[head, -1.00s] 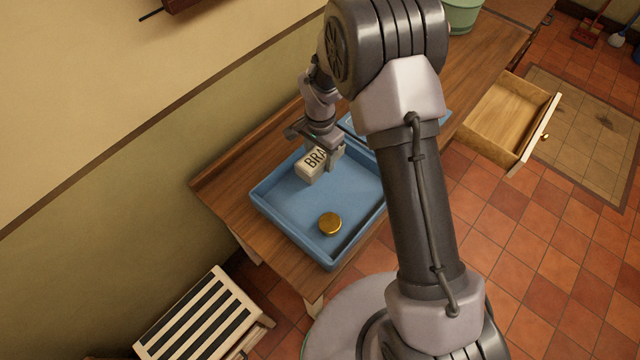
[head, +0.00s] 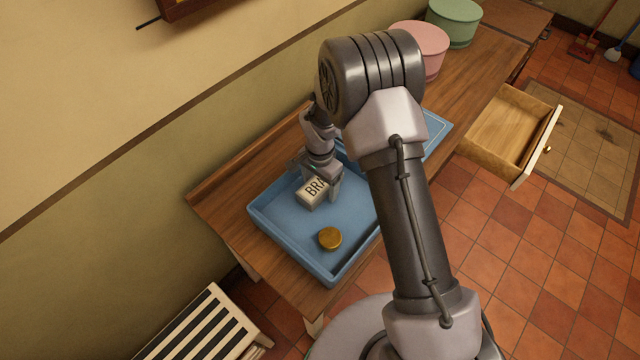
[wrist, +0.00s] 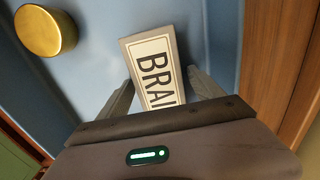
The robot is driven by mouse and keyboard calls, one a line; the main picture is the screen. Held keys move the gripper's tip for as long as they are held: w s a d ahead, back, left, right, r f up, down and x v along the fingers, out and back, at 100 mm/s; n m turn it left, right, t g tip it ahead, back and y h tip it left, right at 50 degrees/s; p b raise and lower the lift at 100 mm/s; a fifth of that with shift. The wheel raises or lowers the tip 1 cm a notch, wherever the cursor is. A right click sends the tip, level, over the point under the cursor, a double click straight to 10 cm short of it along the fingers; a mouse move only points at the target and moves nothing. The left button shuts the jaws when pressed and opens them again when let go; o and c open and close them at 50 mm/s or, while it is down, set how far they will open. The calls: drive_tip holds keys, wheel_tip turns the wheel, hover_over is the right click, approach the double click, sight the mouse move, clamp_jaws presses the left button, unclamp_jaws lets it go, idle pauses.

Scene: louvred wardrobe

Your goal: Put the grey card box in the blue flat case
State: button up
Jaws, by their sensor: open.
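The grey card box (head: 309,194), a pale block with dark "BRA" lettering on a white label, is inside the blue flat case (head: 280,236), near its back side. It also shows in the wrist view (wrist: 150,52). My gripper (head: 325,186) is over the box from above. In the wrist view its two fingers (wrist: 160,88) stand apart, one on either side of the box, with slight gaps visible. The box's lower end is hidden by my gripper. Whether its underside lies flat on the case floor is hard to tell.
A round gold tin (head: 330,238) lies in the same case. Another light-blue flat thing (head: 436,131) is partly hidden behind my arm. Pink (head: 430,42) and green (head: 455,22) round tubs stand farther along the wooden top. An open drawer (head: 510,135) juts out at right.

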drive_tip(key=shift+r, duration=0.1)
wheel_tip(320, 180, up, 16)
drive_tip(key=p, duration=0.4)
wheel_tip(320, 180, up, 12)
drive_tip(key=n+t, duration=0.1)
drive_tip(key=t, duration=0.1)
hover_over(322, 183)
drive_tip(key=s+d, duration=0.3)
drive_tip(key=s, duration=0.1)
drive_tip(key=s+d+r+n+t+y, duration=0.1)
drive_tip(key=s+r, duration=0.4)
drive_tip(key=s, duration=0.5)
drive_tip(key=s+d+r+n+t+y, duration=0.1)
drive_tip(key=s+d+r+n+t, duration=0.1)
drive_tip(key=s+r, duration=0.4)
drive_tip(key=s, duration=0.4)
drive_tip(key=shift+s+r+n+t, duration=0.2)
drive_tip(key=shift+s+n+t, duration=0.1)
drive_tip(key=shift+s+t, duration=0.1)
drive_tip(key=shift+d, duration=0.1)
